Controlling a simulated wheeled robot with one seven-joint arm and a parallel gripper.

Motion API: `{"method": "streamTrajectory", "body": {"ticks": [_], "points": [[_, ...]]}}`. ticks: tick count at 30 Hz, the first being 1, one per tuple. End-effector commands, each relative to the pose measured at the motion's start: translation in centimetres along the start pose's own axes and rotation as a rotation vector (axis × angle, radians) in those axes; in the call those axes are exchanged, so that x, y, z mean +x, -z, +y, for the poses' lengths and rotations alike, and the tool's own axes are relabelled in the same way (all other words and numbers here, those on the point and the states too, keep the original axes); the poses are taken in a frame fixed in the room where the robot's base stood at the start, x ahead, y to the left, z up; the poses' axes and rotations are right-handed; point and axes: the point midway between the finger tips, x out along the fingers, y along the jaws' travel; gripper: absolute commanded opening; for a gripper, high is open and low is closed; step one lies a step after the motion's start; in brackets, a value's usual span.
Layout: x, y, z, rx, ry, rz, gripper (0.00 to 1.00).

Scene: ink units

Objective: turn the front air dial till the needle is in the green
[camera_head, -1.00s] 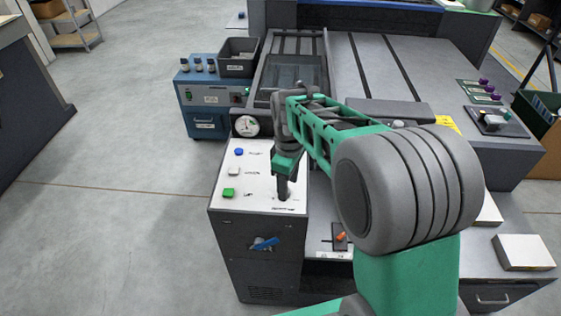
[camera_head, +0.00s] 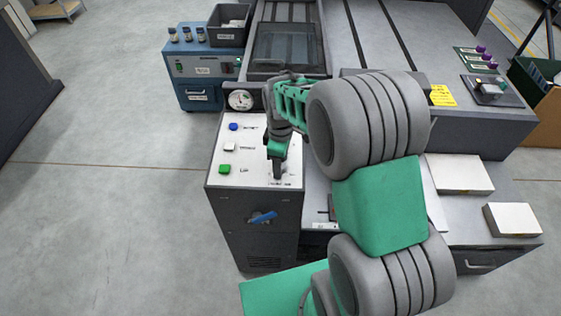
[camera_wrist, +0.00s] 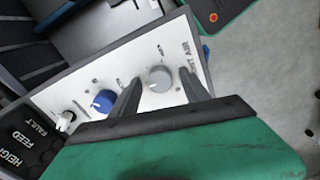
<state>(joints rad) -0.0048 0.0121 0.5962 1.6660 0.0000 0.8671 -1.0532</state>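In the wrist view a round grey knob (camera_wrist: 159,78) stands on the white panel, with a label ending in "AIR" beside it. My gripper (camera_wrist: 160,83) has its two dark fingers apart, one on each side of this knob, with a visible gap to it. In the head view my gripper (camera_head: 278,177) points down at the front right of the panel top (camera_head: 246,176) and hides the knob. The round white gauge (camera_head: 240,100) stands at the panel's back edge. Its needle is too small to read against any green band.
A blue knob (camera_wrist: 104,102) and a pale knob (camera_wrist: 67,122) share the panel beside my finger. Floor to the left is clear.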

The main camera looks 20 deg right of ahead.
Motion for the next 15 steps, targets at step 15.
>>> {"method": "streamTrajectory", "body": {"ticks": [15], "points": [[-0.03,-0.02,0.0,0.001,0.0,0.0,0.1]]}}
